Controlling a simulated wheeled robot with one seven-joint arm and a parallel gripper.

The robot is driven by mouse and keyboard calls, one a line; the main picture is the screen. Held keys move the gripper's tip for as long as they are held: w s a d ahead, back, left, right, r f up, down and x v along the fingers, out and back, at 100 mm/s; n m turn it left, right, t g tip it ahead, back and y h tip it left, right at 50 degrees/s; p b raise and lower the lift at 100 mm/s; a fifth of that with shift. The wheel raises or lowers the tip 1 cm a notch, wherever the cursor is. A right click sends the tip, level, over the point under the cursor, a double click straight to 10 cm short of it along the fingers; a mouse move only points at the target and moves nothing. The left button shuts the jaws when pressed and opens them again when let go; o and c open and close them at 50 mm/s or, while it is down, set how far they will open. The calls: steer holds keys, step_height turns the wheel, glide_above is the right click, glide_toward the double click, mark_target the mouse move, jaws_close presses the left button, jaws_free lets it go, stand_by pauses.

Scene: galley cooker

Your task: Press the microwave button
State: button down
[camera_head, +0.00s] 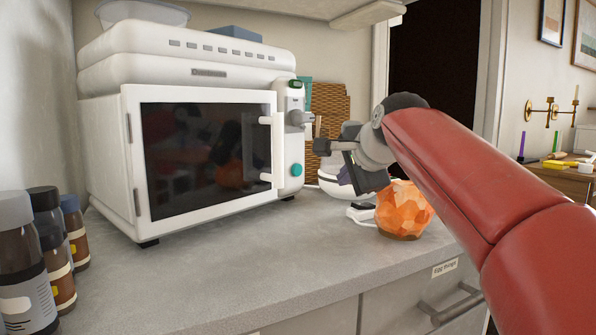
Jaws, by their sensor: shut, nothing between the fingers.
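The white microwave (185,83) stands on the counter at left centre, with a dark glass door (205,160) that looks shut and a white handle at the door's right side. Its narrow control panel (286,140) is to the right of the door. My gripper (319,146) is shut and empty, just right of the panel in the picture, at a height between knob and teal button. I cannot tell if it touches the panel.
An orange faceted lamp or bowl (403,211) sits on the counter (230,268) below my arm. A white appliance (333,187) and a wicker panel (330,108) are behind my gripper. Brown bottles (68,232) stand at the left. The counter before the microwave is clear.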

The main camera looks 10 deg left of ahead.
mark_target(298, 170)
steer(key=w+a+p, duration=0.1)
steer(key=a, duration=0.1)
steer(key=w+a+p, duration=0.1)
steer(key=a, duration=0.1)
steer(key=w+a+p, duration=0.1)
steer(key=w+a, duration=0.1)
steer(key=shift+r, duration=0.15)
steer(key=shift+w+a+p, duration=0.45)
steer(key=shift+a+p, duration=0.15)
steer(key=shift+f, duration=0.2)
steer(key=shift+a+r, duration=0.1)
stand_by(1.3)
steer(key=shift+w+a, duration=0.15)
steer(key=shift+a, duration=0.05)
steer(key=shift+w+a, duration=0.25)
steer(key=shift+a, duration=0.1)
stand_by(0.7)
steer(key=shift+s+d, duration=0.5)
steer(key=shift+d, duration=0.2)
